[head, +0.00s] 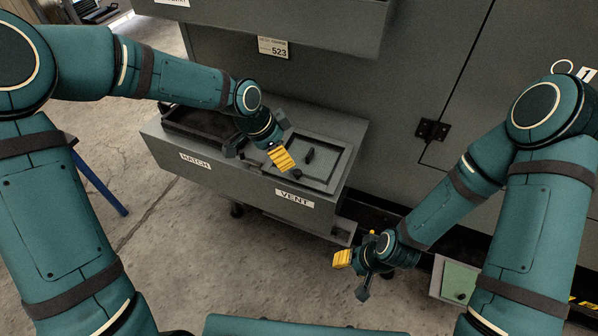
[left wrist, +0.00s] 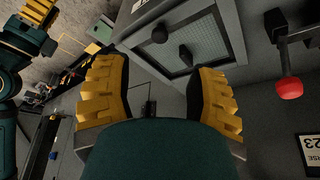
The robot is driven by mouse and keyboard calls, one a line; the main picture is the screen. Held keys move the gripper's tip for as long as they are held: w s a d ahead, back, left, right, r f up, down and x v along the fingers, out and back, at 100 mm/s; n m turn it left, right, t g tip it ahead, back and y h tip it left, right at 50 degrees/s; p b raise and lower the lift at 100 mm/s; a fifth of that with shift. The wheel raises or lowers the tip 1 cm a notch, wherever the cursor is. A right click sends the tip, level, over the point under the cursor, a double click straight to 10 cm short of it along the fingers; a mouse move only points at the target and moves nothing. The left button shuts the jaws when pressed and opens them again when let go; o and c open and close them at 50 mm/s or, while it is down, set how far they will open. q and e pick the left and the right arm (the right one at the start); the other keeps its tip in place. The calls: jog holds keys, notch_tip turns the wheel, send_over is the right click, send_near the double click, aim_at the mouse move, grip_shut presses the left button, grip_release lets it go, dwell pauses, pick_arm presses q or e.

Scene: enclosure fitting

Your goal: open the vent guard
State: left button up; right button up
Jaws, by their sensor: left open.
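The vent guard (head: 325,157) is a grey mesh panel in a raised frame on top of a grey box, behind the VENT label (head: 294,198). It looks flat and closed. Two dark knobs or catches stand on it; the mesh (left wrist: 213,40) and both knobs also show in the left wrist view. My left gripper (head: 281,158) is open and empty, above the panel's left side. In the left wrist view its yellow fingers (left wrist: 160,90) are wide apart, with the panel beyond them. My right gripper (head: 350,268) is low, right of the box; its jaw opening is unclear.
A dark recessed tray (head: 200,124) lies left of the guard, behind the HATCH label (head: 195,161). A grey cabinet overhangs behind. A red-knobbed lever (left wrist: 289,88) shows in the left wrist view. A green-topped box (head: 459,281) stands at lower right. Floor in front is clear.

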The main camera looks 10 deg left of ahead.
aim_at(297, 172)
pick_arm(q)
jog(key=b+x, duration=0.2)
jog(key=x, duration=0.8)
grip_shut()
jog(key=shift+r, duration=0.1)
